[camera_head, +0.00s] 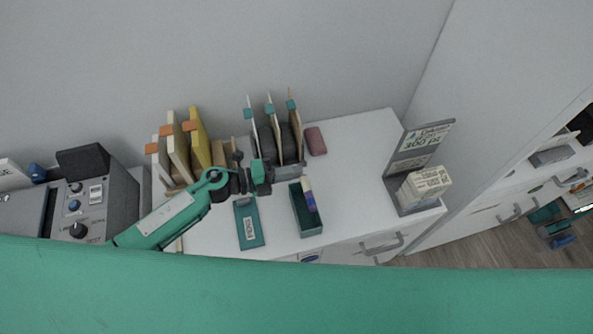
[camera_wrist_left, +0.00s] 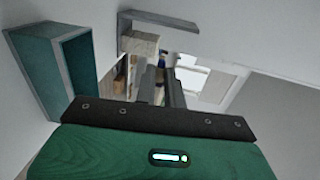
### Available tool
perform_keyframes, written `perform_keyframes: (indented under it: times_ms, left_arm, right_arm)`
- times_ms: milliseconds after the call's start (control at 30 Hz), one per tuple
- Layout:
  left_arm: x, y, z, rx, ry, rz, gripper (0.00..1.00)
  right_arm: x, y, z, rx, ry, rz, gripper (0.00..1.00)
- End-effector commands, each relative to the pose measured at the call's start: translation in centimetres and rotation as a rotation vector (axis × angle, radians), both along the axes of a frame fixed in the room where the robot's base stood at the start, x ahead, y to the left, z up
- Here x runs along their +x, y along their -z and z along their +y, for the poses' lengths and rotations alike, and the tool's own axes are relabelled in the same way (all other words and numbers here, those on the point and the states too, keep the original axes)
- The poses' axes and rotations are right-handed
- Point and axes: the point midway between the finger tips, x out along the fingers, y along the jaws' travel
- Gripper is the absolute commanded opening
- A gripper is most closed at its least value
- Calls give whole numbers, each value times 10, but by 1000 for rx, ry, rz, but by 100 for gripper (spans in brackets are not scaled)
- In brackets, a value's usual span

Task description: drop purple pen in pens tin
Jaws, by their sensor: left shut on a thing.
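The open teal tin (camera_head: 304,221) stands near the desk's front edge; a teal box with an open side also shows at the left in the left wrist view (camera_wrist_left: 88,68). A short stick with a purple-blue band and pale ends, seemingly the purple pen (camera_head: 309,194), shows over the tin's opening, below my left fingertips. My left gripper (camera_head: 296,171) points right from the teal arm, its grey fingers shut. In the left wrist view a small blue bit (camera_wrist_left: 161,61) shows by the tips of the dark fingers (camera_wrist_left: 164,76). I cannot tell the pen's exact height.
A flat teal piece with a white label (camera_head: 248,223) lies left of the tin. Upright folders (camera_head: 180,150) and a rack of files (camera_head: 272,130) stand behind. A dark red block (camera_head: 315,140) lies beyond. A grey stand (camera_head: 405,170) holds pale blocks at right. Clear desk lies between.

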Motion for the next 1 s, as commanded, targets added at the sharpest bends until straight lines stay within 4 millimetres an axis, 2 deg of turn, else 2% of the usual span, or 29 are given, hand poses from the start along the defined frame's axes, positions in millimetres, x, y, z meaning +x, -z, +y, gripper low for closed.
perform_keyframes:
  times_ms: [400,1000]
  left_arm:
    - [0,-1,2,-3,4,3,0]
    - [-1,42,1,-3,6,2,0]
  right_arm:
    - [0,-1,0,0,0,0,36]
    - [0,34,1,1,1,0,36]
